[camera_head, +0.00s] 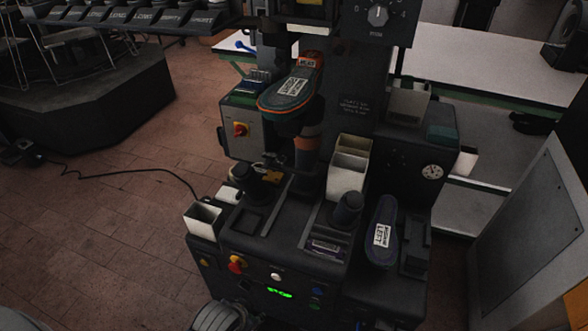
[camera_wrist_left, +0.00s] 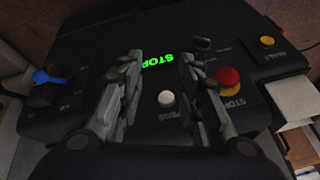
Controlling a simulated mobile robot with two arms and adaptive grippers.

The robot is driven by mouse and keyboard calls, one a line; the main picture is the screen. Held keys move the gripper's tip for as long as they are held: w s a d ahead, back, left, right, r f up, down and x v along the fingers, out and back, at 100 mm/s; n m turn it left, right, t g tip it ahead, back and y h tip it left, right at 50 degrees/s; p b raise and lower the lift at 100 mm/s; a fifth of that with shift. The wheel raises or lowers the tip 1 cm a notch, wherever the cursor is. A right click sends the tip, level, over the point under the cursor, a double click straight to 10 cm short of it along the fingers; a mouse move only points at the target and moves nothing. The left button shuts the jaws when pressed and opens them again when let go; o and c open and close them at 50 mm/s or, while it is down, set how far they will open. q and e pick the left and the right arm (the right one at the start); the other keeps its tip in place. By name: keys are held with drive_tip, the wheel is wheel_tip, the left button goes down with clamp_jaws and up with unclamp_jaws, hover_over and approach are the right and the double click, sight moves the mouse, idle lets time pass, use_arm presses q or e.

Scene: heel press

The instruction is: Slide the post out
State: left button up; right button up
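The heel press (camera_head: 225,240) stands in the middle of the head view. A column with an orange band (camera_head: 307,146), which looks like the post, rises from its slotted deck. My left gripper (camera_wrist_left: 165,110) is open and empty in the left wrist view. Its two fingers are apart in front of the control panel, with a white button (camera_wrist_left: 166,99) showing between them. A grey part, likely my left arm, shows at the bottom edge of the head view. My right gripper is not in view.
A red stop knob (camera_head: 237,264) on yellow and a green STOP display (camera_head: 280,293) are on the press front. A second shoe (camera_head: 381,230), labelled left, is on the press's right side. White bins (camera_head: 347,167) stand behind. A cable (camera_head: 130,172) crosses the floor.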

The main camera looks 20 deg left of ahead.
use_arm(q)
drive_tip(key=w+a+r+m+t+y, duration=0.15)
drive_tip(key=w+r+m+t, duration=0.35)
drive_tip(key=w+r, duration=0.7)
drive_tip(key=m+t+h, duration=0.3)
drive_tip(key=m+t, duration=0.3)
drive_tip(key=m, duration=0.4)
approach(293, 172)
drive_tip(key=shift+y, duration=0.25)
drive_tip(key=w, duration=0.3)
drive_tip(key=w+f, duration=0.1)
drive_tip(key=w, duration=0.3)
drive_tip(key=w+f, duration=0.1)
drive_tip(key=w, duration=0.2)
drive_tip(key=shift+w+d+f+p, duration=0.1)
drive_tip(key=shift+w+d+p, duration=0.2)
drive_tip(key=shift+d, duration=0.05)
drive_tip(key=shift+c, duration=0.4)
clamp_jaws()
